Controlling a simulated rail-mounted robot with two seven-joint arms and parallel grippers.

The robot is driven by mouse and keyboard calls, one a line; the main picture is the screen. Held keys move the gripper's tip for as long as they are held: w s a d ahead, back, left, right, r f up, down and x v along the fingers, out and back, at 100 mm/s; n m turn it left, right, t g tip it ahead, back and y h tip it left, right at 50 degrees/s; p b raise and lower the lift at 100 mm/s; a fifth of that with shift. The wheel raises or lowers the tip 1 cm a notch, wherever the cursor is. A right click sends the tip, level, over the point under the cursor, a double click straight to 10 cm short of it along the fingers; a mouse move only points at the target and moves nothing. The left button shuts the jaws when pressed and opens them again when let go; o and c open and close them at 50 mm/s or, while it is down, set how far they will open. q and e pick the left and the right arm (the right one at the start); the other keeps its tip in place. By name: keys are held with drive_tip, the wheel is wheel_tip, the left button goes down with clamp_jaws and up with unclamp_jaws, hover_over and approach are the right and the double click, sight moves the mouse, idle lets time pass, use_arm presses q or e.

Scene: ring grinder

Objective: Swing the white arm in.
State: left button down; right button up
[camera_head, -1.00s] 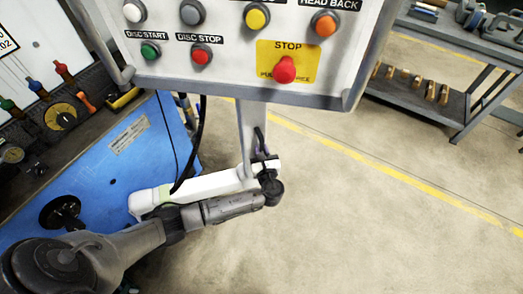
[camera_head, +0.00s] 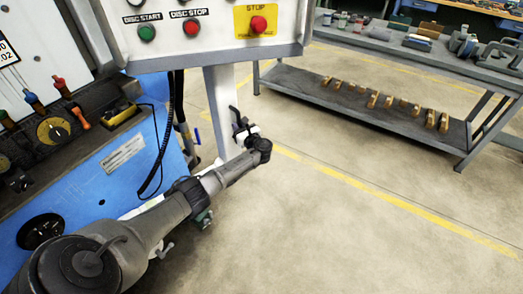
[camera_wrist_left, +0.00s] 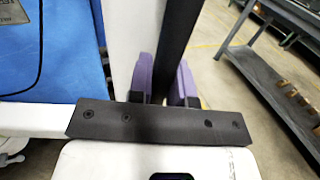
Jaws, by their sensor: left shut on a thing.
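The white arm (camera_head: 149,206) comes out from the blue machine and is mostly hidden behind my left arm in the head view. It joins an upright pale post (camera_head: 218,110) under the control panel (camera_head: 205,45). My left gripper (camera_head: 243,132) is at the post's right side. In the left wrist view, the purple fingers of my left gripper (camera_wrist_left: 165,85) are shut on a black upright bar (camera_wrist_left: 176,40), one on each side. The pale post (camera_wrist_left: 127,35) stands just left of the bar there, and the white arm (camera_wrist_left: 35,120) runs off left. My right gripper is out of view.
The blue machine (camera_head: 90,180) with levers and a black hose fills the left. A grey workbench (camera_head: 375,110) with parts on its lower shelf stands at the back right. The floor (camera_head: 370,220) between is clear, with a yellow line across it.

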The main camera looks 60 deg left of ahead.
use_arm(q)
drive_tip(key=a+n+g+b, duration=0.1)
drive_tip(key=a+b, duration=0.7)
drive_tip(key=a, duration=0.4)
drive_tip(key=shift+s+g+b, duration=0.25)
drive_tip(key=shift+g+b, duration=0.05)
drive_tip(key=shift+b, duration=0.05)
